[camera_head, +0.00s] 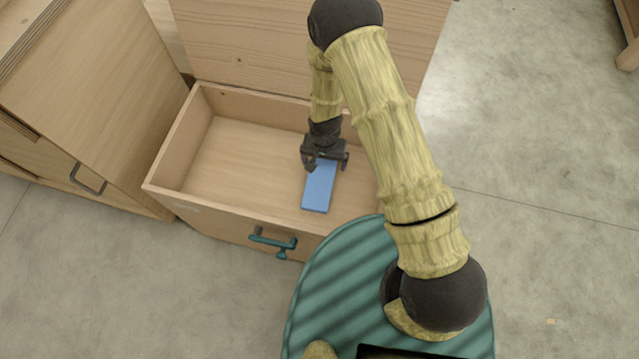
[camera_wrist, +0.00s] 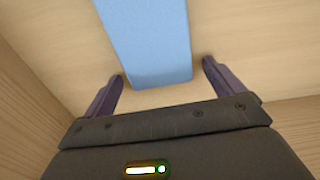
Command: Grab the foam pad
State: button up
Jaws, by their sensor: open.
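The foam pad (camera_head: 318,188) is a light blue, flat rectangular block. It lies on the floor of an open wooden drawer (camera_head: 172,143). My gripper (camera_head: 325,163) is in the drawer at the pad's far end. In the wrist view my gripper (camera_wrist: 162,85) is open and its two dark fingers stand apart. The pad's near end in that view lies between the fingertips, with a gap on each side. The pad's far end in the head view is partly hidden by my gripper.
The drawer has a teal handle (camera_head: 273,241) on its front. A wooden cabinet (camera_head: 90,95) with a dark handle stands at the left. The left part of the drawer floor is empty. Open concrete floor (camera_head: 540,180) lies to the right.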

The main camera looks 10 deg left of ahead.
jog(key=c, duration=1)
jog(key=shift+c, duration=0.2)
notch_tip(320, 180, up, 10)
jog(key=p, duration=0.3)
jog(key=shift+p, duration=0.3)
